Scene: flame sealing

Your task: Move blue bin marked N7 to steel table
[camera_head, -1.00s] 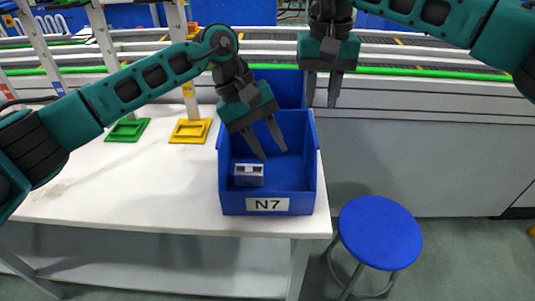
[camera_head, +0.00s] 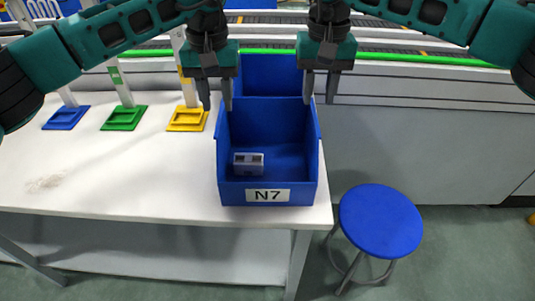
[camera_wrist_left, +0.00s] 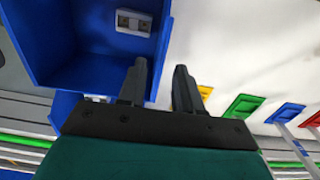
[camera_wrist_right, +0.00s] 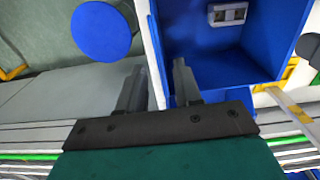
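The blue bin marked N7 (camera_head: 268,195) stands upright at the right end of a white-topped table, with a small grey-white block (camera_head: 248,164) inside. My left gripper (camera_head: 217,106) is open at the bin's left wall; in the left wrist view its fingers (camera_wrist_left: 160,85) lie either side of the wall's line. My right gripper (camera_head: 319,102) is open at the right wall, and in the right wrist view its fingers (camera_wrist_right: 157,85) likewise lie either side. Contact with the walls cannot be told. No table is clearly recognisable as the steel one.
Another blue bin (camera_head: 270,72) is behind N7. Yellow (camera_head: 187,119), green (camera_head: 124,118) and blue (camera_head: 66,118) stand bases are on the white table (camera_head: 130,180). A blue stool (camera_head: 380,220) stands right of it. A conveyor (camera_head: 430,62) runs along the back.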

